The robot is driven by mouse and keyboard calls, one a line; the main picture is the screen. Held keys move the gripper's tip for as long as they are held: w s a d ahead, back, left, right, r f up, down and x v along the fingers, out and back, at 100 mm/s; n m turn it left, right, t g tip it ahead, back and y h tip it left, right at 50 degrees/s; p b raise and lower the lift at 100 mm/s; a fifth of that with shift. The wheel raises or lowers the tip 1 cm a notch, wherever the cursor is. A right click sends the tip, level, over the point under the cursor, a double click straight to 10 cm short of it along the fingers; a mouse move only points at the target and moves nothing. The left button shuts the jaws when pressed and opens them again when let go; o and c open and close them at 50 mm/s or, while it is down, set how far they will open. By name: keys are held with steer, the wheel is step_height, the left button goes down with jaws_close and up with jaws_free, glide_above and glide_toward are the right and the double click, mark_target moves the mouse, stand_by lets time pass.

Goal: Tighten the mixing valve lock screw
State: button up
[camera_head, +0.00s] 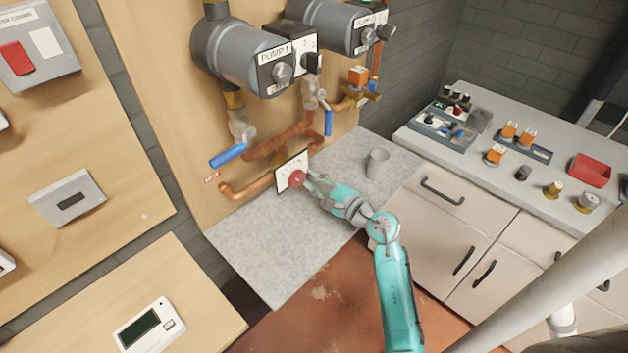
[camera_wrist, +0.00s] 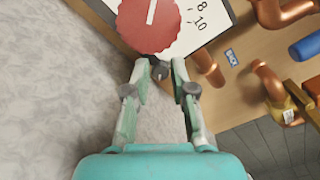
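The mixing valve has a red knob (camera_head: 297,179) on a white dial plate (camera_head: 284,183), low on the copper pipes. In the wrist view the red knob (camera_wrist: 150,22) is at the top, with part of the plate (camera_wrist: 203,32) showing the numbers 8 and 10. A small dark lock screw (camera_wrist: 160,72) sits just below the knob. My gripper (camera_wrist: 160,68) is open, its fingertips on either side of the screw with a visible gap. I cannot tell how deep the fingers reach around it. In the head view my gripper (camera_head: 312,183) is close to the knob's right side.
Copper pipes (camera_head: 249,187) and a blue valve handle (camera_head: 228,156) are close by. Two grey pumps (camera_head: 240,57) hang above. A grey cup (camera_head: 377,163) stands on the grey slab (camera_head: 265,250) right of my gripper. A counter with several parts stands at right.

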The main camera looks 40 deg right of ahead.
jaws_close()
steer(key=shift+m, duration=1.5)
steer(key=o, duration=0.6)
jaws_free()
